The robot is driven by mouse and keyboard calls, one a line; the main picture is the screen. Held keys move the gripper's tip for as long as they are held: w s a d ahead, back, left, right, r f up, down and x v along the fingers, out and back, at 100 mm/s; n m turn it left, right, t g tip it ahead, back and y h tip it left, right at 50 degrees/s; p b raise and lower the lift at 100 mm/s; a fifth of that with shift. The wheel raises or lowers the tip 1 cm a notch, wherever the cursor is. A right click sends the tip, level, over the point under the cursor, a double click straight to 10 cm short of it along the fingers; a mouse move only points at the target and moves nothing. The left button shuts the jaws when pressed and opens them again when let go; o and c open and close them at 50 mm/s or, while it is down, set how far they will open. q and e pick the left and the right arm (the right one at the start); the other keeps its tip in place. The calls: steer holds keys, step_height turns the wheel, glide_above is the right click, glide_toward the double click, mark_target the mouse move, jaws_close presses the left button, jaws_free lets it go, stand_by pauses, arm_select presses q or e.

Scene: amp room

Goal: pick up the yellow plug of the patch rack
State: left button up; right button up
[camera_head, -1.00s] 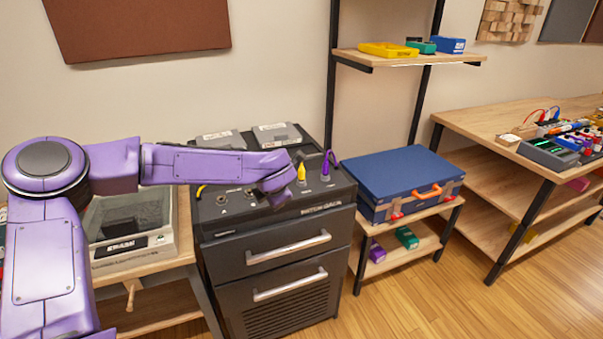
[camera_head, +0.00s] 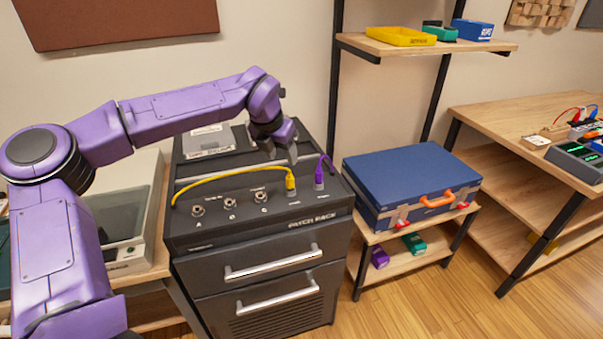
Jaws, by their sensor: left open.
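The patch rack (camera_head: 262,238) is a dark cabinet with two silver drawer handles and a sloped top panel. The yellow plug (camera_head: 290,183) stands upright in the right part of that panel, with its yellow cable (camera_head: 225,175) arching left. A purple plug (camera_head: 319,178) with a purple cable stands just right of it. Several bare jacks (camera_head: 230,202) lie to the left. My left gripper (camera_head: 281,158) is open, just above and behind the yellow plug, pointing down, with nothing held. Whether a finger touches the yellow cable cannot be told. My right gripper is not in view.
A blue case (camera_head: 410,180) with an orange handle sits on a low wooden stand right of the rack. A black shelf post (camera_head: 335,90) rises behind. A clear-lidded box (camera_head: 125,225) stands left. A workbench (camera_head: 530,115) with gear is at far right.

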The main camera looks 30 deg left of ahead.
mark_target(289, 175)
arm_select(q)
steer(key=x, duration=0.3)
steer(key=p+x, duration=0.1)
steer(key=x, duration=0.6)
steer(key=shift+s+d+f+p, duration=0.15)
steer(key=shift+s+d+p, duration=0.1)
steer(key=shift+p, duration=0.15)
jaws_close()
